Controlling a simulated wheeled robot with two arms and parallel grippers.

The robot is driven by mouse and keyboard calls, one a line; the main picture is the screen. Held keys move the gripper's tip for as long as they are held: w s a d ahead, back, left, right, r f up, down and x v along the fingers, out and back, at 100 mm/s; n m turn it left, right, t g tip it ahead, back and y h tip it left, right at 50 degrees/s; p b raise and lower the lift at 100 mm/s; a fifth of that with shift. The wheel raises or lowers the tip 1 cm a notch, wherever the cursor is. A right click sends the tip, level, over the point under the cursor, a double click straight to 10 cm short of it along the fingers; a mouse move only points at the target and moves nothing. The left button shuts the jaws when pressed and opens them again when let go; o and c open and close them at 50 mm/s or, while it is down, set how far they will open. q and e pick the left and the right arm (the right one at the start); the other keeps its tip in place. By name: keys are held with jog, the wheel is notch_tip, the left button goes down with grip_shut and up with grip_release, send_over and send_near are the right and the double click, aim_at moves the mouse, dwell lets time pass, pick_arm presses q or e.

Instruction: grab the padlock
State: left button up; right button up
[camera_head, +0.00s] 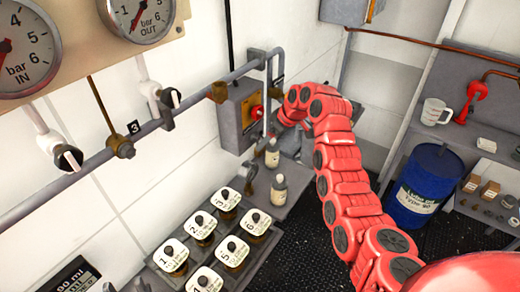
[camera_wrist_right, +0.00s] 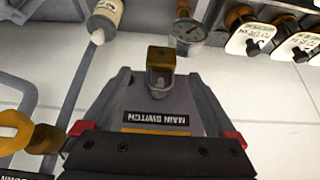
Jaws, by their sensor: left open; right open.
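The padlock (camera_wrist_right: 160,60) is a small brass block on a grey shackle at the grey main switch box (camera_wrist_right: 158,100), in the middle of the right wrist view. This view is upside down. My right gripper (camera_wrist_right: 160,80) is open, its grey fingers on either side of the padlock, with nothing held. I cannot tell whether they touch it. In the head view the switch box (camera_head: 240,115) hangs on the wall with a red knob. A red arm of mine reaches to its right side and hides the padlock and most of that gripper. I cannot make out my left gripper.
Pipes (camera_head: 130,135) with valves run along the wall left of the box. Two small bottles (camera_head: 279,190) stand below it. Several numbered jars (camera_head: 203,225) stand on the lower left shelf. A blue drum (camera_head: 425,185) and a loaded shelf stand at right.

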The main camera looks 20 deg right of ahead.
jog(key=shift+p+x, duration=0.55)
jog(key=shift+x, duration=1.95)
jog(key=shift+r, duration=0.1)
grip_shut()
jog(key=shift+a, duration=0.1)
